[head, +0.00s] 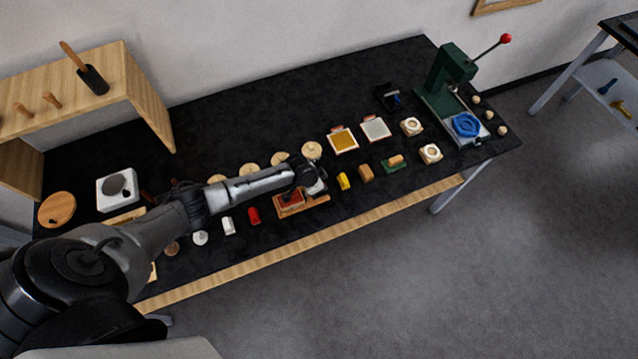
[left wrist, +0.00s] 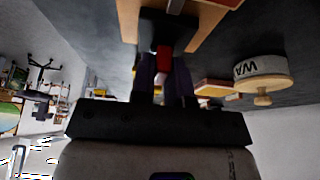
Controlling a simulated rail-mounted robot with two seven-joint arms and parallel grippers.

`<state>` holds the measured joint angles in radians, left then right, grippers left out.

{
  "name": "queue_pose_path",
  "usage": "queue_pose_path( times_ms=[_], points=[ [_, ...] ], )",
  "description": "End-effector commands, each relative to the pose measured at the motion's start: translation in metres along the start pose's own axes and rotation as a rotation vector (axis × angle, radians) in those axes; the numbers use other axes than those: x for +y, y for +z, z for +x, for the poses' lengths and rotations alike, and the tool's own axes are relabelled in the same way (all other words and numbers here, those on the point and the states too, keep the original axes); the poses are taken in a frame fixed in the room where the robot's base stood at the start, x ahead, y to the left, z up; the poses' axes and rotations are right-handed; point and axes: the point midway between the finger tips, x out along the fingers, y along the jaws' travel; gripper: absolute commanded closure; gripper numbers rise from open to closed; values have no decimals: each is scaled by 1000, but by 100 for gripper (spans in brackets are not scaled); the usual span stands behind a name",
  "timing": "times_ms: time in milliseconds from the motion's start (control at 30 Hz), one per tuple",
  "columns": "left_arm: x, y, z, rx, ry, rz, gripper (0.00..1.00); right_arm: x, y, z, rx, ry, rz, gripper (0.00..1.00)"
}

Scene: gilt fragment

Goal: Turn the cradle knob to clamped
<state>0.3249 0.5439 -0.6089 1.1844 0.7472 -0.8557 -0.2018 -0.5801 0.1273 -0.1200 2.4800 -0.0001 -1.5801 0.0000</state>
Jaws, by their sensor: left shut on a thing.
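The wooden cradle (head: 316,200) sits near the front edge of the black bench in the head view, with a dark red piece (head: 291,199) on it. My left gripper (head: 318,187) is at the cradle's right end, partly hiding it. In the left wrist view the cradle's wood (left wrist: 208,30) is at the top. There my left gripper (left wrist: 164,72) is shut on a small red part, which looks like the cradle knob (left wrist: 164,58). The knob's setting cannot be read. My right gripper is not in view.
A round pot (left wrist: 262,73) labelled "WA..." with a wooden knob stands beside the cradle in the left wrist view. Round wooden lids (head: 312,149) line up behind. A green press (head: 452,80) stands at the far right end.

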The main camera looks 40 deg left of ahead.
Motion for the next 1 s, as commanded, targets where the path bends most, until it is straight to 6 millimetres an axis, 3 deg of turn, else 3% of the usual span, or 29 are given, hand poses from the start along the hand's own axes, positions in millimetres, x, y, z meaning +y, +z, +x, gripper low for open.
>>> queue_pose_path(
  times_ms=[233, 267, 533, 833, 1000],
  points=[
    [1, -2, -1, 4, 2, 1, 100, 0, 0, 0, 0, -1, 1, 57],
    [0, -2, -1, 4, 2, 1, 84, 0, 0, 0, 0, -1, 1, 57],
    [0, -1, 0, 2, 1, 1, 60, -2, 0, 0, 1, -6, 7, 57],
    [0, 0, -3, 1, 0, 1, 60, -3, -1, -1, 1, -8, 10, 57],
    [-1, 0, -21, 1, 0, 2, 60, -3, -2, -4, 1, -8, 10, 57]
  ],
)
